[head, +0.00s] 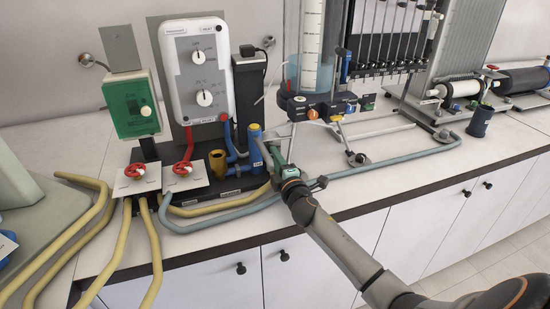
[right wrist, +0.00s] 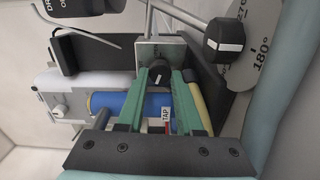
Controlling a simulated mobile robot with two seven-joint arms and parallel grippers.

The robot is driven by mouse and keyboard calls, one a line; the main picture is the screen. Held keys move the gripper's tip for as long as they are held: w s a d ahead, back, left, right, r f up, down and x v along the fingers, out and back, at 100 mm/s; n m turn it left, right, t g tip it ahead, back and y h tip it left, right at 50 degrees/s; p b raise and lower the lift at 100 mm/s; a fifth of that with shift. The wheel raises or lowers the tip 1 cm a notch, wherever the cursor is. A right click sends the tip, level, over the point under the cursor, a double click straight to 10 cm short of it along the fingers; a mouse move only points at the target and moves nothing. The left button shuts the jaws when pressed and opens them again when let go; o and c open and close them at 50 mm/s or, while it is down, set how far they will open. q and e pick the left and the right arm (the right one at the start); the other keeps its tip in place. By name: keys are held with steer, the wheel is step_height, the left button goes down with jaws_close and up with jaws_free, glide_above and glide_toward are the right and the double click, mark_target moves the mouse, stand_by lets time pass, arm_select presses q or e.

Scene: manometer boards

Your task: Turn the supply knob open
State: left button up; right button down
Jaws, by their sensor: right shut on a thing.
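In the right wrist view, a dark round knob (right wrist: 158,72) sits in front of a small square metal plate (right wrist: 160,50). The green fingers of my right gripper (right wrist: 159,78) close in on this knob from both sides and are shut on it. A blue cylinder (right wrist: 120,104) with a "TAP" tag (right wrist: 167,120) lies behind the fingers. In the head view, my right gripper (head: 275,157) is at the bench's front, beside the blue upright cylinder (head: 258,145); the knob is hidden there by the gripper. I cannot read a supply label. My left gripper is not in view.
Two red valve wheels (head: 135,170) stand on plates to the left, with yellow hoses (head: 153,245) around them. A white control box (head: 197,70) stands behind. A blue-grey hose (head: 390,160) runs along the bench front. The manometer stand (head: 330,105) is to the right.

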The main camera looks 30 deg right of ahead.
steer(key=n+p, duration=0.1)
steer(key=n, duration=0.4)
steer(key=shift+n, duration=0.4)
steer(key=n+p, duration=0.1)
steer(key=n, duration=0.4)
steer(key=shift+p, duration=0.3)
steer(key=n+p, duration=0.2)
steer(key=n, duration=0.3)
steer(key=shift+n, duration=0.4)
steer(key=n+p, duration=0.2)
steer(key=n, duration=0.2)
steer(key=shift+d, duration=0.1)
steer(key=n, duration=0.4)
steer(key=shift+f, duration=0.1)
steer(key=n, duration=0.5)
steer(key=shift+n, duration=0.3)
steer(key=n, duration=0.5)
steer(key=shift+n, duration=2.3)
